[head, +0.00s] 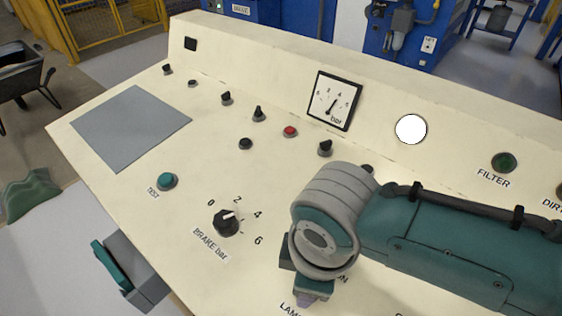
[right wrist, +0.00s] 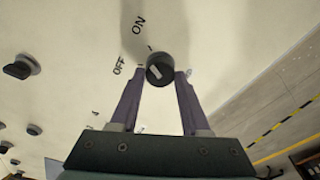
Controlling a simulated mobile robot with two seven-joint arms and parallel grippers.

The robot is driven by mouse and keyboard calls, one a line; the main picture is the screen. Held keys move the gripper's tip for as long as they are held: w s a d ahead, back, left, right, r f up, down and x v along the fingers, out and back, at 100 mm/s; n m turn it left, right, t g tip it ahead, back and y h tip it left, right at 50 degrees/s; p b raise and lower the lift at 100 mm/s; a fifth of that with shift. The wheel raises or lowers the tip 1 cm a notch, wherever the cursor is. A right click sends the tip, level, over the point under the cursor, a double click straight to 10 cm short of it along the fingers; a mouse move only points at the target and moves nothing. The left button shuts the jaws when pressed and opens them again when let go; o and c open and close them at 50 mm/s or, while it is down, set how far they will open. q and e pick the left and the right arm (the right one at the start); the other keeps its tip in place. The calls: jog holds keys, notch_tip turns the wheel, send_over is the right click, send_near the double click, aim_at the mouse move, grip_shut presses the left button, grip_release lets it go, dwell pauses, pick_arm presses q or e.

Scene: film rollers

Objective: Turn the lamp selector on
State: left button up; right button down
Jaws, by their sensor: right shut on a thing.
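The lamp selector (right wrist: 160,66) is a round black knob with a short white mark on its face, seen in the right wrist view. The OFF label (right wrist: 118,66) lies to its left and the ON label (right wrist: 139,24) above and left of it. I cannot tell for sure which label the mark points at. My right gripper (right wrist: 160,75) has its two purple fingertips on either side of the knob, shut on it. In the head view, my right gripper (head: 309,295) points down at the panel and hides the knob. My left gripper is not in view.
The cream control panel (head: 200,60) carries the brake knob (head: 227,223), a green TEST button (head: 167,181), a red button (head: 290,131), several black switches, a bar gauge (head: 333,101) and a white lit disc (head: 411,129). A grey plate (head: 130,127) lies at left.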

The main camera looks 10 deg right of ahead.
jog(key=shift+m, duration=0.5)
jog(key=shift+c, duration=1.9)
grip_release()
jog(key=r+p, duration=0.1)
jog(key=r, duration=0.1)
jog(key=r+p, duration=0.1)
jog(key=r, duration=0.2)
jog(key=s+r+p, duration=0.1)
jog(key=r, duration=0.2)
jog(key=shift+r+p, duration=0.25)
jog(key=shift+p, duration=0.05)
jog(key=shift+s+r, duration=0.1)
jog(key=shift+r, duration=0.6)
